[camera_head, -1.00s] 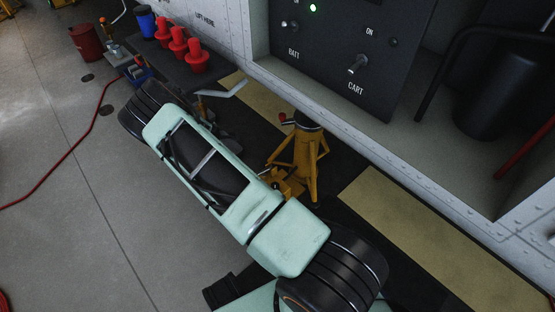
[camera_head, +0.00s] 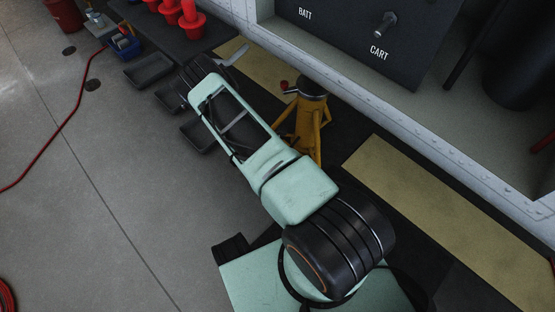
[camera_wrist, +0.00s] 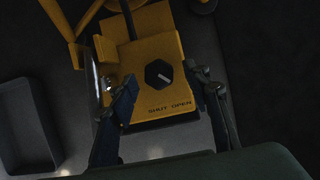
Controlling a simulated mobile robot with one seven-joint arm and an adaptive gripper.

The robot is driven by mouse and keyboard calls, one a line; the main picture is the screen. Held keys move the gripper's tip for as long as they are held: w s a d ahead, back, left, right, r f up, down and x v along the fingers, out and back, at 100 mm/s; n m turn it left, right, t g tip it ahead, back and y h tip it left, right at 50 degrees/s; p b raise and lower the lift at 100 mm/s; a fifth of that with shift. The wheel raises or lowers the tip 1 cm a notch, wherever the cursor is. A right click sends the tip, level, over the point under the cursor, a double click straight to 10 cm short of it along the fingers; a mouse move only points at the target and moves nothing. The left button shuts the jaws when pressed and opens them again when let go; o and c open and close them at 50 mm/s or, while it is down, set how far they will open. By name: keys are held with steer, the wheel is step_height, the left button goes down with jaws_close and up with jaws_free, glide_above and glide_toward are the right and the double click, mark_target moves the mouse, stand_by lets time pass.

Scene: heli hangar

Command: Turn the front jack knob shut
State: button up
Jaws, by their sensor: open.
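The yellow jack (camera_head: 312,128) stands on the floor beyond my arm in the head view, its lower part hidden. The mark slants to the lower right, toward OPEN. My gripper (camera_wrist: 160,80) is open, one dark finger on each side of the knob, with gaps visible between fingers and knob. Whether the fingertips are level with the knob, I cannot tell. The head view does not show the gripper clearly.
A dark tray (camera_wrist: 28,125) lies left of the jack in the wrist view. The head view shows dark trays (camera_head: 150,70), red cones (camera_head: 190,20), a blue bin (camera_head: 124,45) and a red hose (camera_head: 62,130) on the floor. A white-edged cabinet (camera_head: 400,135) borders the right.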

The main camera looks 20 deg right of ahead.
steer(key=shift+x, duration=0.8)
steer(key=shift+c, duration=0.6)
steer(key=c, duration=1)
